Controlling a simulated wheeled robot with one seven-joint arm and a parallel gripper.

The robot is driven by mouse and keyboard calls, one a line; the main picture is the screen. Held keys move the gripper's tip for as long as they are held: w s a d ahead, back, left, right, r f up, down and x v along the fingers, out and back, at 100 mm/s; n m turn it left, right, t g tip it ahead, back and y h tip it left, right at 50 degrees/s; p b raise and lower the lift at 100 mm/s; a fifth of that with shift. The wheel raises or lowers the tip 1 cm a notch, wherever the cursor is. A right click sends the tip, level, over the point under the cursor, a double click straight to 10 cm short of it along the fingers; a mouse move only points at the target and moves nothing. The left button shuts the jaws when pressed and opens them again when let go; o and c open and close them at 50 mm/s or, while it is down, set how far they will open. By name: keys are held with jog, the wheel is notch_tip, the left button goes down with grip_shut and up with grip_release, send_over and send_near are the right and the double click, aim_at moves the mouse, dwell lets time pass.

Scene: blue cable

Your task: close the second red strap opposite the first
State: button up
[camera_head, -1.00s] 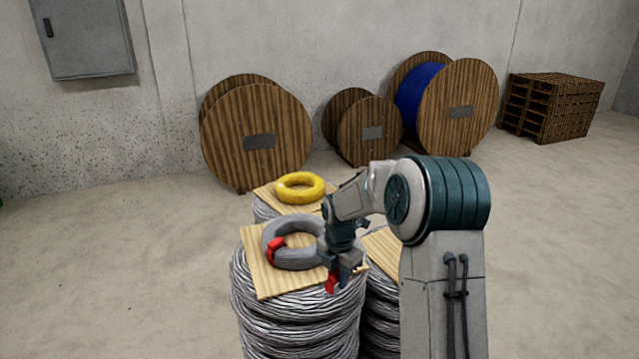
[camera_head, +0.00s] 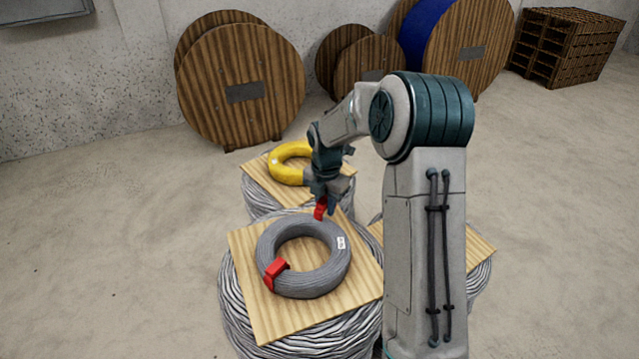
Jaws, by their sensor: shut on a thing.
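A grey cable coil (camera_head: 335,262) lies flat on a wooden board (camera_head: 262,318) on top of a wire stack. The first red strap (camera_head: 275,272) is around the coil's front left side. A white label sits on the coil's right side. My gripper (camera_head: 322,205) is shut on the second red strap (camera_head: 320,211), which hangs from the fingers at the coil's far edge, at upper right, roughly opposite the first strap. Whether that strap touches the coil I cannot tell.
A third board (camera_head: 470,246) at right is partly hidden by my arm. Wooden cable drums (camera_head: 240,120) and stacked pallets (camera_head: 568,50) stand along the back wall. The floor at left is clear.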

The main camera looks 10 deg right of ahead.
aim_at(326, 222)
jog(key=shift+w+d+f, duration=0.1)
jog(key=shift+w, duration=0.35)
jog(key=shift+s+f+b, duration=0.15)
jog(key=shift+f+b, duration=1.3)
jog(key=shift+f, duration=0.35)
jog(key=shift+f, duration=0.3)
jog(key=shift+f, duration=0.25)
jog(key=shift+r, duration=0.1)
jog(key=shift+r+p, duration=0.35)
jog(key=shift+r, duration=0.2)
jog(key=shift+f, duration=0.4)
